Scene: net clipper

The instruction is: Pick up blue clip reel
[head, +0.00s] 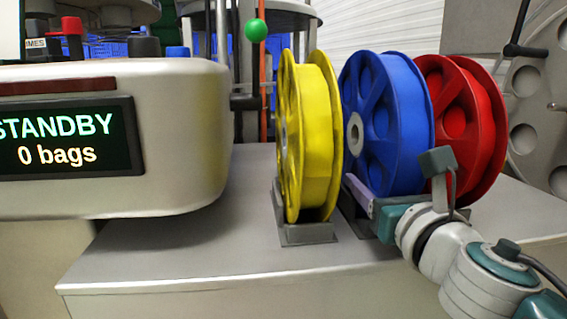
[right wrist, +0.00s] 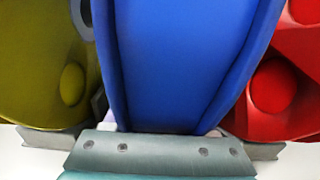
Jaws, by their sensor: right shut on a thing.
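The blue clip reel (head: 395,120) stands upright on the counter between the yellow and red reels. My right gripper (head: 362,192) reaches in from the lower right and is at the reel's lower front, shut on it. In the right wrist view the blue reel (right wrist: 185,65) fills the middle, straight ahead of the gripper's grey mount (right wrist: 165,150). The fingers are mostly hidden there. The reel's bottom and its stand are largely hidden behind my gripper. My left gripper is not in view.
A yellow reel (head: 318,140) in a grey stand (head: 305,233) is close on the left. A red reel (head: 470,125) is close on the right. A machine with a "STANDBY 0 bags" screen (head: 66,138) is at the left. The counter (head: 180,260) in front is clear.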

